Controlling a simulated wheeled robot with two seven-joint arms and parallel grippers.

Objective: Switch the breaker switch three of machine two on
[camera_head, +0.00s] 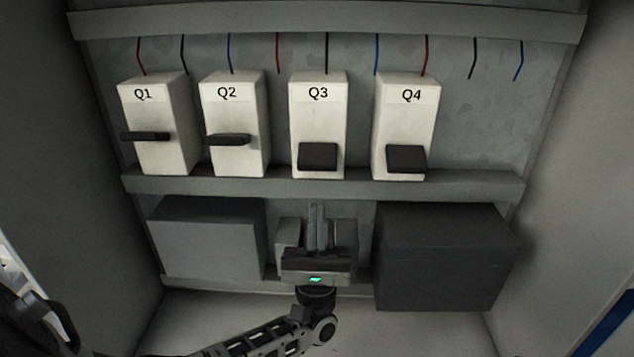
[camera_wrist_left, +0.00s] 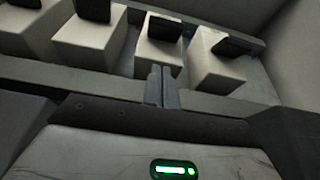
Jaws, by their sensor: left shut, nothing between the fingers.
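Breaker Q3 (camera_head: 318,125) is a white block on the upper rail in the head view, with its black switch lever (camera_head: 317,157) low on its front. Q1 (camera_head: 155,110) and Q2 (camera_head: 233,115) have thin black levers seen nearly edge-on, higher up. Q4 (camera_head: 402,122) has its lever low, like Q3. My left gripper (camera_head: 317,212) is shut and empty, pointing up just below the Q3 lever, apart from it as far as I can tell. Its fingers (camera_wrist_left: 161,84) show in the left wrist view below the breakers. My right gripper is not in view.
A grey box (camera_head: 208,240) stands left of my gripper and a darker, larger box (camera_head: 440,255) stands right. The lower rail (camera_head: 460,188) runs under the breakers. Coloured wires hang above. Cabinet walls close in both sides.

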